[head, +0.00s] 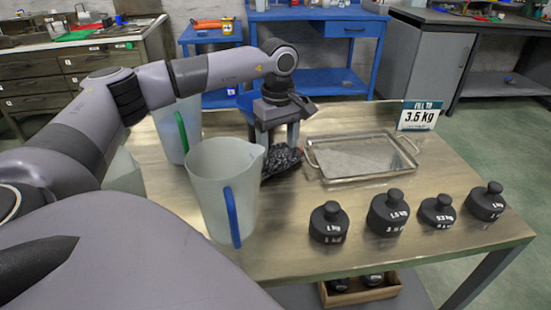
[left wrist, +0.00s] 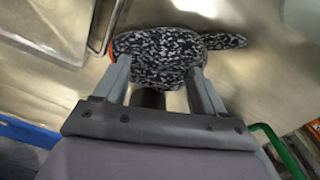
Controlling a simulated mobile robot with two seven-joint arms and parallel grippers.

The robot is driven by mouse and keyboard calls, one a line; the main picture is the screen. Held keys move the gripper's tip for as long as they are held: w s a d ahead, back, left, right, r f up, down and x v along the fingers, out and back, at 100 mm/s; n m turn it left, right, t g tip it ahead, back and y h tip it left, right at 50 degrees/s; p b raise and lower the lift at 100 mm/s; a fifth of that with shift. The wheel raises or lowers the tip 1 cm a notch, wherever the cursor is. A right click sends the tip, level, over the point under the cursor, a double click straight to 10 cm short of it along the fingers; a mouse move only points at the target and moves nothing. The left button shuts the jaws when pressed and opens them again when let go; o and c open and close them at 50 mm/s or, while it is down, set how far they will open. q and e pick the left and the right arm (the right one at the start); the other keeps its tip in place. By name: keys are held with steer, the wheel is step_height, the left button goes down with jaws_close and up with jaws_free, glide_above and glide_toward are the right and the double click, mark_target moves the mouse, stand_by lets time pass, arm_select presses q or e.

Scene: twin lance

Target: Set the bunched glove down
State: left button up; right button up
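The bunched glove (head: 281,163) is dark with pale speckles. It is low over the metal tabletop, between the nearer jug and the tray; I cannot tell whether it touches the table. My left gripper (head: 277,139) points down with its fingers on the glove. In the left wrist view, the glove (left wrist: 158,55) lies between the two spread fingers of my left gripper (left wrist: 160,75), which meet its sides. An orange trim shows at its left edge, and a lobe sticks out to the right. My right gripper is not in view.
A nearer jug with blue handle (head: 220,180) stands left of the glove, a green-handled jug (head: 178,128) behind it. Several black weights (head: 388,212) line the front right. Table between tray and weights is clear.

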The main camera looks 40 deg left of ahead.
arm_select(q)
steer(key=c, duration=0.8)
